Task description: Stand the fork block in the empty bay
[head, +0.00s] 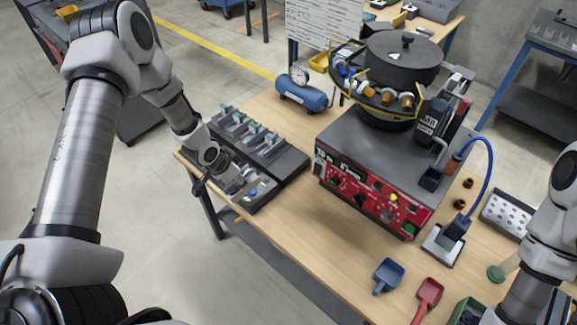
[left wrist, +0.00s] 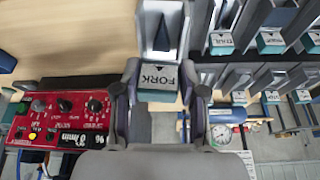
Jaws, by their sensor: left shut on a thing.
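My left gripper (head: 207,182) is over the near left end of the dark block rack (head: 286,170). In the left wrist view my left gripper (left wrist: 159,72) is shut on the fork block (left wrist: 158,78), a grey block with a dark slot and a pale FORK label on its front. Other labelled blocks (left wrist: 270,42) stand in rows in the rack, to the right of the fork block. Whether the fork block touches the rack, and which bay is empty, I cannot tell. My right gripper is out of view; only its arm shows at the lower right.
A red-fronted feeder machine (head: 365,190) with a dark bowl stands right of the rack. A blue tank with a gauge (head: 302,94) is behind the rack. Blue (head: 387,275) and red (head: 428,294) scoops lie near the front. Bare wood lies between rack and machine.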

